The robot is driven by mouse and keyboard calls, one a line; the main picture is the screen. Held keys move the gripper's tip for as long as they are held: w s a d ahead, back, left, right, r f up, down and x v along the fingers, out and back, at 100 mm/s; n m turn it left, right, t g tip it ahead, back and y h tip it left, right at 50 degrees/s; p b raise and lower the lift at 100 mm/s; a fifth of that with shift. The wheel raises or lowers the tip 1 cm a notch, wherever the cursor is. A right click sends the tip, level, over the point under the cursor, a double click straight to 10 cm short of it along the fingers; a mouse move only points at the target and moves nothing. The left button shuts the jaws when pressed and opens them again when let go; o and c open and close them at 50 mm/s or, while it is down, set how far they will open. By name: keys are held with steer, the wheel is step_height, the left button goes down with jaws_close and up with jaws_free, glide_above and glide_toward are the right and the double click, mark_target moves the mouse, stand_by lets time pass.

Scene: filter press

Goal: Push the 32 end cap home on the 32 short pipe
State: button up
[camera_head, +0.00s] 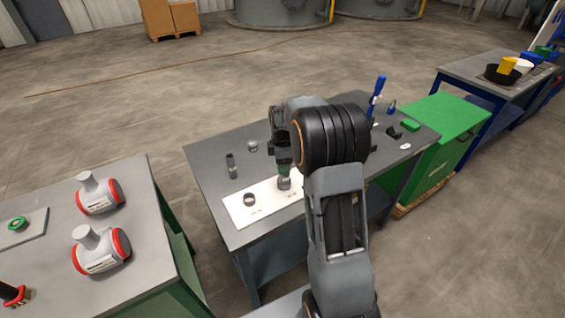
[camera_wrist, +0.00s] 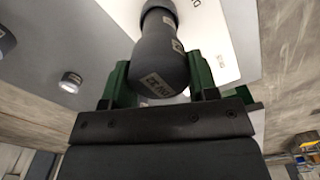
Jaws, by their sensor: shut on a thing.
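My gripper (camera_head: 283,168) points down over the white mat, with its green fingers also in the wrist view (camera_wrist: 160,84). The fingers are shut on a dark grey rounded piece with a pale label, which I take as the 32 end cap (camera_wrist: 157,68). Beyond it, in line with it, is a narrower grey piece with a wider end, which looks like the 32 short pipe (camera_wrist: 159,14). In the head view a grey piece (camera_head: 284,183) shows right below the fingers, at the mat. The contact between cap and pipe is not clear to see.
On the grey table (camera_head: 208,162) are the white mat (camera_head: 239,217), a dark ring-like fitting (camera_head: 249,198) on it, an upright grey pipe (camera_head: 231,166) and a small grey fitting (camera_head: 253,146). A blue-handled tool (camera_head: 377,87) stands at the back right.

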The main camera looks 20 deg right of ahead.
steer(key=shift+f+b, duration=0.4)
steer(key=shift+f, duration=0.25)
steer(key=o, duration=0.7)
steer(key=shift+c, duration=0.2)
steer(key=shift+r, duration=0.2)
steer(key=shift+r+p, duration=4.1)
steer(key=shift+r, duration=1.3)
